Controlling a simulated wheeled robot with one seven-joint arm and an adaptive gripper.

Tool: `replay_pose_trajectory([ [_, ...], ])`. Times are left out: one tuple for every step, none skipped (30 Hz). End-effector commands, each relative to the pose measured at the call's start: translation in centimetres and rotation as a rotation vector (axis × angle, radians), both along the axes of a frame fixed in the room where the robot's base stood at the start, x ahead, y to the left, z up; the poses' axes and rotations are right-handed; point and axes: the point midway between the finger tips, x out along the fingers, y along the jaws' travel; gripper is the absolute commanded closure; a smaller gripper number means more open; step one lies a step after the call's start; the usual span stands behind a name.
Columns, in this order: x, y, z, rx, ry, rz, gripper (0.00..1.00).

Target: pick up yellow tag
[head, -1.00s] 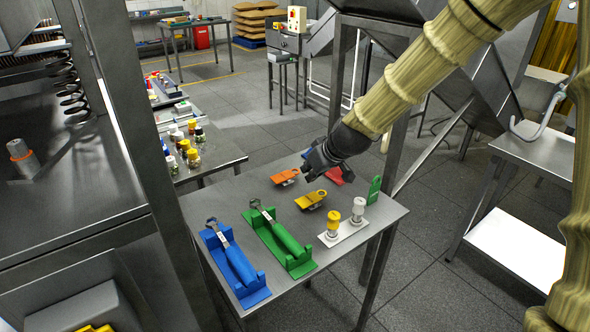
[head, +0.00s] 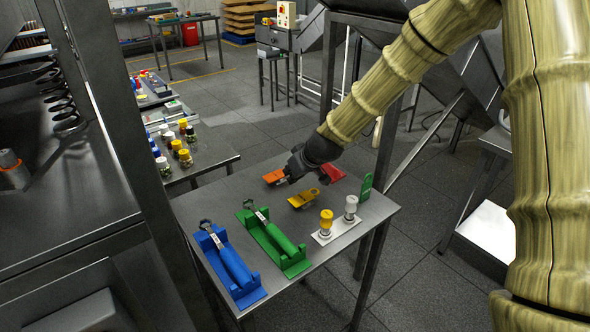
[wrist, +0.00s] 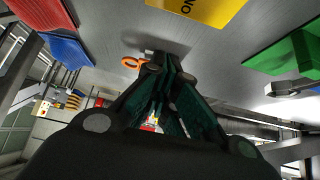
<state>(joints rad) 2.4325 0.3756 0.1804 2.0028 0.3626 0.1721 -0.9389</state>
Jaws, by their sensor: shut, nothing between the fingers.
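The yellow tag (head: 303,199) lies on the metal table, partly below my gripper in the head view. In the wrist view its yellow plate (wrist: 205,8) with dark lettering is cut off by the top edge. My gripper (head: 290,179) is shut and empty, between the orange tag (head: 273,177) and the yellow tag. In the wrist view the closed fingertips (wrist: 156,62) are apart from the yellow plate, close to an orange ring end (wrist: 131,63). I cannot tell the exact height of the fingertips above the table.
A red tag (head: 332,173) and an upright green tag (head: 366,187) stand behind and right. A white plate with yellow-topped (head: 326,221) and white-topped (head: 351,207) posts is at the right. Green (head: 272,240) and blue (head: 231,266) holders with tools fill the front left.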

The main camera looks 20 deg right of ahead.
Motion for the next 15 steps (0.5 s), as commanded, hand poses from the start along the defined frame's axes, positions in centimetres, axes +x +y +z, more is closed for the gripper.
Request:
replay_pose_trajectory([
  [0.3, 0.1, -0.4, 0.000, 0.002, 0.001, 1.00],
  [0.6, 0.3, -0.7, 0.000, 0.002, 0.002, 1.00],
  [0.8, 0.4, -1.0, -0.001, 0.003, 0.003, 1.00],
  [1.0, 0.4, -1.2, 0.000, 0.002, 0.003, 1.00],
  [1.1, 0.5, -1.4, -0.001, 0.003, 0.003, 1.00],
  [1.3, 0.6, -1.7, -0.001, 0.003, 0.003, 1.00],
  [1.5, 0.6, -1.9, -0.001, 0.003, 0.003, 1.00],
  [1.7, 0.7, -2.1, 0.000, 0.002, 0.002, 1.00],
  [1.3, 0.5, -1.9, 0.001, 0.001, 0.001, 1.00],
  [0.9, 0.4, -1.8, 0.001, 0.001, 0.002, 1.00],
  [0.6, 0.3, -1.9, 0.001, 0.001, 0.002, 1.00],
  [0.2, 0.1, -1.9, 0.002, 0.002, 0.001, 1.00],
  [-0.2, 0.0, -1.9, 0.002, 0.002, 0.001, 1.00],
  [-0.4, 0.0, -1.9, 0.001, 0.001, 0.001, 1.00],
  [-0.8, -0.2, -1.9, 0.001, 0.001, 0.002, 1.00],
])
